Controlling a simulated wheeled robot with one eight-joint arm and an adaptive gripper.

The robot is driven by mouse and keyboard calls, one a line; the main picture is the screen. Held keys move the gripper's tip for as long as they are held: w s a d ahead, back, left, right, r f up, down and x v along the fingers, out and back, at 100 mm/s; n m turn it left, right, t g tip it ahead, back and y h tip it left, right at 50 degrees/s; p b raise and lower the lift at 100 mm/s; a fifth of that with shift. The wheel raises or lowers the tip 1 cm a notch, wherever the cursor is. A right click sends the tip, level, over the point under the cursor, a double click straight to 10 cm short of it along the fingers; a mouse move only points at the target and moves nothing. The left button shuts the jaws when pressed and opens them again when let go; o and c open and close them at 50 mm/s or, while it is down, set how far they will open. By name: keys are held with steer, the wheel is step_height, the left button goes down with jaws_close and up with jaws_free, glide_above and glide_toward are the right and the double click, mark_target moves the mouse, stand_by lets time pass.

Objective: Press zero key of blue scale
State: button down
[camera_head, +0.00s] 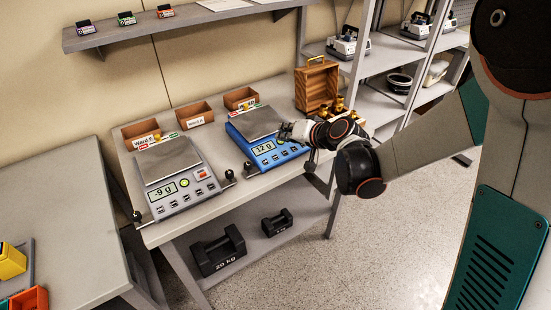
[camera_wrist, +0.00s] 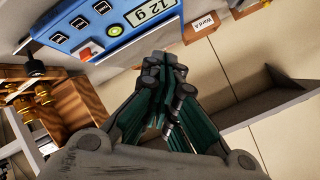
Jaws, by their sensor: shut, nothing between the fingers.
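The blue scale (camera_head: 270,158) stands on the table with a metal plate on top, and its display (camera_head: 263,149) reads 12 g. The key labels are too small to read, so I cannot tell which is zero. My gripper (camera_head: 284,132) is shut and empty, over the right part of the blue scale. Its fingertips (camera_wrist: 165,65) appear below the display in the wrist view; contact is unclear.
A grey scale (camera_head: 178,190) reading -9 g stands left of the blue one. Small bins (camera_head: 194,115) line the table's back. A wooden box (camera_head: 316,87) and brass weights (camera_head: 340,104) stand at the right. Black weights (camera_head: 218,250) lie on the lower shelf.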

steer(key=b, duration=0.5)
glide_above(280, 159)
steer(key=shift+s+f, duration=0.15)
steer(key=shift+f, duration=3.65)
steer(key=shift+f+b, duration=0.1)
steer(key=shift+b, duration=0.2)
steer(key=shift+f+b, duration=0.3)
steer(key=shift+f, duration=0.3)
steer(key=shift+r, duration=0.15)
steer(key=shift+r+p, duration=0.3)
steer(key=shift+r, duration=0.3)
steer(key=r+p, duration=0.2)
steer(key=r, duration=0.1)
steer(key=s+r+p, duration=0.1)
steer(key=r, duration=0.1)
steer(key=shift+d, duration=0.4)
